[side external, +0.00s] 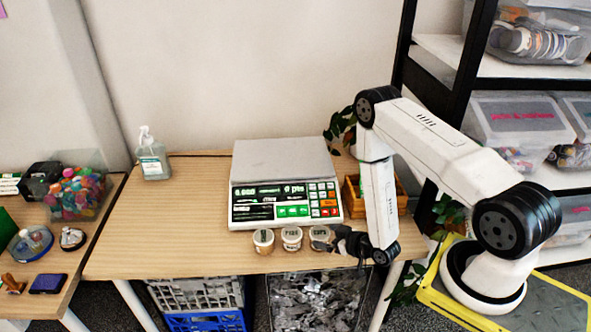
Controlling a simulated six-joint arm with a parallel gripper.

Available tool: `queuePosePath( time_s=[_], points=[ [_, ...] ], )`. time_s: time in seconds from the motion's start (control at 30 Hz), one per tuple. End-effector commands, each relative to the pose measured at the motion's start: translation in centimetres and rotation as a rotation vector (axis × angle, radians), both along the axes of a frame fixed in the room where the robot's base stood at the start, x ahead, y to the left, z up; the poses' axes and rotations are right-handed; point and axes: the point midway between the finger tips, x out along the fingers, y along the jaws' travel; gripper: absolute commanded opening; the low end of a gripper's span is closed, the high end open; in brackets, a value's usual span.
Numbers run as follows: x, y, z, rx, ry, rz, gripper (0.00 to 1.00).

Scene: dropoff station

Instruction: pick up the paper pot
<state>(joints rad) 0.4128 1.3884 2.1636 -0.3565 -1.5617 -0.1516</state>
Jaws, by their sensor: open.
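Three small paper pots with pale, printed labels stand upright in a row along the front of the wooden table: a left pot (263,241), a middle pot (291,238) and a right pot (319,236). My black gripper (337,241) is open at the right end of the row, low over the table's front edge. Its fingers are right beside the right pot and overlap its right side in the picture. I cannot tell whether they touch it or reach around it.
A weighing scale (285,190) stands just behind the pots. A wooden crate (352,197) is behind my arm, and a soap bottle (153,158) is at the back left. The table's left part (165,225) is clear. Crates stand below.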

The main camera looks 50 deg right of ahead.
Motion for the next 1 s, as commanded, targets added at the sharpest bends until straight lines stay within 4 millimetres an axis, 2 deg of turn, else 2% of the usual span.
queuePosePath(
  time_s=[0.1, 0.3, 0.87, 0.97, 1.0],
  points=[
    [1.4, 0.1, -0.5, -0.001, -0.001, 0.003, 1.00],
    [2.8, 0.1, -1.1, 0.000, 0.000, 0.002, 1.00],
    [3.0, 0.1, -1.2, 0.000, 0.001, 0.000, 1.00],
    [3.0, 0.1, -1.2, 0.000, 0.001, 0.000, 0.71],
    [3.0, 0.1, -1.2, 0.000, 0.000, 0.000, 0.59]
  ],
)
